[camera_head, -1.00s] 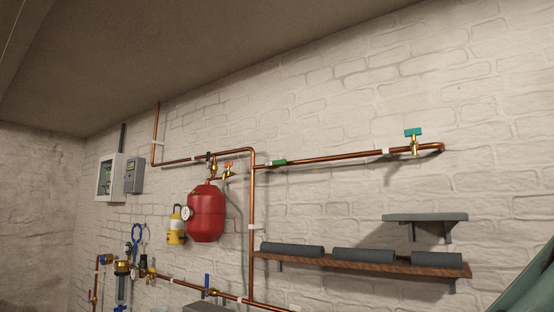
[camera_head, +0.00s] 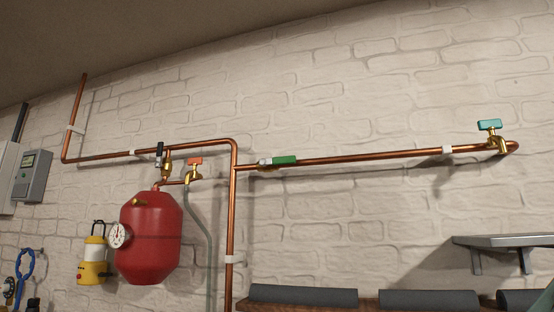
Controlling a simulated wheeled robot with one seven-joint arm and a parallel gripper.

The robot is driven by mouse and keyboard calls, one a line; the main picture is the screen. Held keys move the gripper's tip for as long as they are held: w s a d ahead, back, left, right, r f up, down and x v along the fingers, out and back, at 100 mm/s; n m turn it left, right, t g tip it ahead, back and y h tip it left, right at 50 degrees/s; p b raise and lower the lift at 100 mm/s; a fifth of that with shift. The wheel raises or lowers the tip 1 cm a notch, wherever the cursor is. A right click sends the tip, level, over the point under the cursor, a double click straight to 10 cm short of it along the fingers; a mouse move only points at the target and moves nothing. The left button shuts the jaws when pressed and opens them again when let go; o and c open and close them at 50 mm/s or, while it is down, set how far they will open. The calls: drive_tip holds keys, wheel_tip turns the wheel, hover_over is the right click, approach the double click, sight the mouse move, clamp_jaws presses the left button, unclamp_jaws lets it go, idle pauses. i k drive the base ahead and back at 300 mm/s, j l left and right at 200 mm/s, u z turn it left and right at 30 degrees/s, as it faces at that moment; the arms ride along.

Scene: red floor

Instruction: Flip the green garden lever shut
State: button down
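A green lever (camera_head: 284,160) sits on the upper copper pipe (camera_head: 360,157), just right of where it joins the vertical pipe. The lever lies along the pipe, about parallel to it. A pale metal valve part shows at its left end. A teal handle (camera_head: 489,125) on a brass tap stands at the right end of the same pipe. My gripper is not in view.
A red tank (camera_head: 150,238) with a gauge hangs left of the vertical pipe, with orange and black handled valves above it. A yellow lantern (camera_head: 94,262) is beside it. A wooden shelf (camera_head: 350,304) with grey rolls and a grey bracket shelf (camera_head: 505,241) are lower right. The wall around the lever is clear.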

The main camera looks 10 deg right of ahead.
sight(290, 158)
drive_tip(key=i+j+z, duration=0.2)
drive_tip(key=i+j, duration=0.2)
drive_tip(key=j, duration=0.25)
drive_tip(key=i+j+z, duration=0.15)
drive_tip(key=j, duration=0.15)
